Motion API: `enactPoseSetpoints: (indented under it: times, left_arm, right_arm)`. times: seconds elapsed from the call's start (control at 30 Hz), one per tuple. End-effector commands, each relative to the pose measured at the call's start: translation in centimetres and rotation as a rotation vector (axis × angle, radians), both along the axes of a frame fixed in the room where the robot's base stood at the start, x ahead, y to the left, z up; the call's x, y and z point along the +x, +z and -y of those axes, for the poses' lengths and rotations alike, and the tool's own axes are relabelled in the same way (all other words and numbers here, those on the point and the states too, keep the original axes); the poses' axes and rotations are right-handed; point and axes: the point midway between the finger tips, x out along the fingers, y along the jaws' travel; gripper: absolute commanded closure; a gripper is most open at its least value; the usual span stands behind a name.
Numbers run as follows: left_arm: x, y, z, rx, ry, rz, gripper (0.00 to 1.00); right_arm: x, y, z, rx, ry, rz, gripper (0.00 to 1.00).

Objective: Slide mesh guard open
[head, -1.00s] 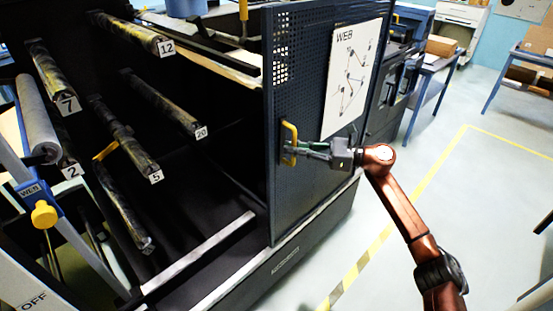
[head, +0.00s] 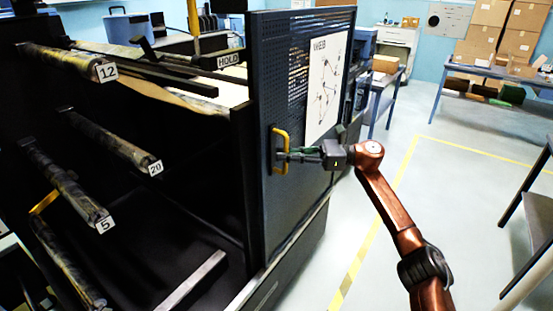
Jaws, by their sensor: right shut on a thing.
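The mesh guard (head: 277,65) is a dark perforated panel standing upright at the right of the machine's open front. A white sheet marked WEB (head: 325,85) is fixed on it. The yellow handle (head: 281,152) sits near the panel's left edge. My right gripper (head: 284,155) is shut on the yellow handle, its arm reaching in from the lower right. The fingertips are small and partly hidden at the handle. My left gripper is not in view.
Left of the guard, the dark machine bay is open, with numbered rollers such as 12 (head: 70,62), 20 (head: 110,140) and 5 (head: 65,187). A HOLD label (head: 229,60) shows above. Clear floor (head: 400,200) with yellow tape lies right. A blue-legged bench (head: 490,78) stands behind.

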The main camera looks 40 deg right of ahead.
Motion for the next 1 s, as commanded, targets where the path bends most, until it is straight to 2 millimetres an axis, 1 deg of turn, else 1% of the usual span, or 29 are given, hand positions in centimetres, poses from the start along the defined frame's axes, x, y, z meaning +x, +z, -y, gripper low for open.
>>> enactPoseSetpoints:
  times: [0.33,0.37,0.6,0.87,1.0]
  left_arm:
    - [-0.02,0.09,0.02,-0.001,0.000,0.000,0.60]
    - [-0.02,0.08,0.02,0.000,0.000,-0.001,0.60]
    - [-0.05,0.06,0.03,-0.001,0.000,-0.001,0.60]
    - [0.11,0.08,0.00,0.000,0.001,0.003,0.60]
    - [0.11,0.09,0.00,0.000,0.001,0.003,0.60]
  right_arm:
    - [0.00,-0.16,0.19,-0.002,-0.003,-0.003,1.00]
    - [0.00,-0.17,0.18,-0.002,-0.003,-0.003,0.88]
    - [0.08,-0.10,0.00,-0.001,0.000,-0.002,0.72]
    - [0.04,-0.07,0.01,-0.002,0.001,-0.001,0.72]
    - [-0.56,-0.14,0.93,-0.003,-0.002,-0.003,0.72]
